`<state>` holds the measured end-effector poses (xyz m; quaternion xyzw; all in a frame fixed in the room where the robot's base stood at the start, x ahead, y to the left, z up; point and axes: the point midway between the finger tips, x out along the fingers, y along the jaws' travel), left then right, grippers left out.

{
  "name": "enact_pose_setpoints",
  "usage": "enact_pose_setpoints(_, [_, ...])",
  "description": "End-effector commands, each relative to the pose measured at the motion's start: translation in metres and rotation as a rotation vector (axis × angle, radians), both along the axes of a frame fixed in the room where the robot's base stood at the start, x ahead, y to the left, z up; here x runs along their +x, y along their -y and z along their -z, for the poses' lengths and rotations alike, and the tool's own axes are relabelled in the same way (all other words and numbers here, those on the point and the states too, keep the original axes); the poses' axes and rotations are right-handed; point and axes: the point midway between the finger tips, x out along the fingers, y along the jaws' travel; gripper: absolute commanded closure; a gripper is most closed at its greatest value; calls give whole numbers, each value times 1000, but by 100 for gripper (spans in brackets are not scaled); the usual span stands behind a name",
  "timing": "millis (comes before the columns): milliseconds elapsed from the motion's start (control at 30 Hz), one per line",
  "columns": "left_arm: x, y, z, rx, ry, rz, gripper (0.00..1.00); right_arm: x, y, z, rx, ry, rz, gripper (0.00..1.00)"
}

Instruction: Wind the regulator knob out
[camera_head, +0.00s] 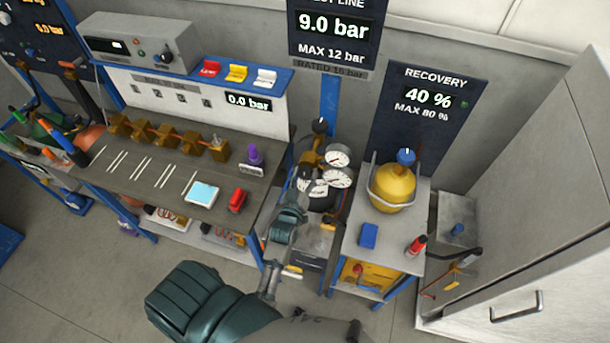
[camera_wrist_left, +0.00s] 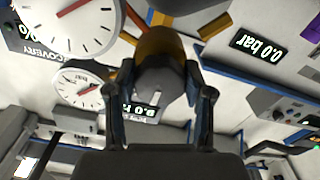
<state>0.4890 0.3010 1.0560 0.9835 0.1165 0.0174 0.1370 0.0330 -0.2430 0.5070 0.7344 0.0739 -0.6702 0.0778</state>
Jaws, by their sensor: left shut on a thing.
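The brass regulator (camera_head: 313,158) stands beside the left bench, with two round white gauges (camera_head: 337,156) on its right. My left gripper (camera_head: 302,184) reaches up to the regulator from below. In the left wrist view, its two fingers (camera_wrist_left: 155,92) sit on either side of the dark round regulator knob (camera_wrist_left: 160,75), which has a pale mark on its face. The gripper is shut on the knob. In the head view the knob is mostly hidden by the gripper. The test line display (camera_head: 333,26) reads 9.0 bar, with MAX 12 bar below it.
A yellow tank (camera_head: 391,187) stands on a cart to the right. The recovery display (camera_head: 428,98) reads 40 %. A grey cabinet (camera_head: 540,220) closes the right side.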

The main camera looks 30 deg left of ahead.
Motion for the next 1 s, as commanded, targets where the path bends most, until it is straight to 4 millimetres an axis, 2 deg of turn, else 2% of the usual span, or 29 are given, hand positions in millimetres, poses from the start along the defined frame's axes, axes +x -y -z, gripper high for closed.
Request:
enact_pose_setpoints(33, [-1,1,8,-6,-17,2,83,0,0,0,0,0,0,58])
enact_pose_setpoints(167, [-1,1,8,-6,-17,2,83,0,0,1,0,0,0,58])
enact_pose_setpoints(200, [-1,1,7,-6,-17,2,43,0,0,0,0,0,0,58])
enact_pose_setpoints(300, [-1,1,6,-4,-13,2,23,0,0,0,0,0,0,58])
enact_pose_setpoints(667, [-4,1,3,-1,-6,1,23,0,3,0,-4,1,-2,58])
enact_pose_setpoints(767, [-16,4,3,-2,-8,0,23,0,2,0,-3,1,-1,58])
enact_pose_setpoints(1000, [-68,17,5,-3,-11,0,23,0,1,0,-1,0,-1,58])
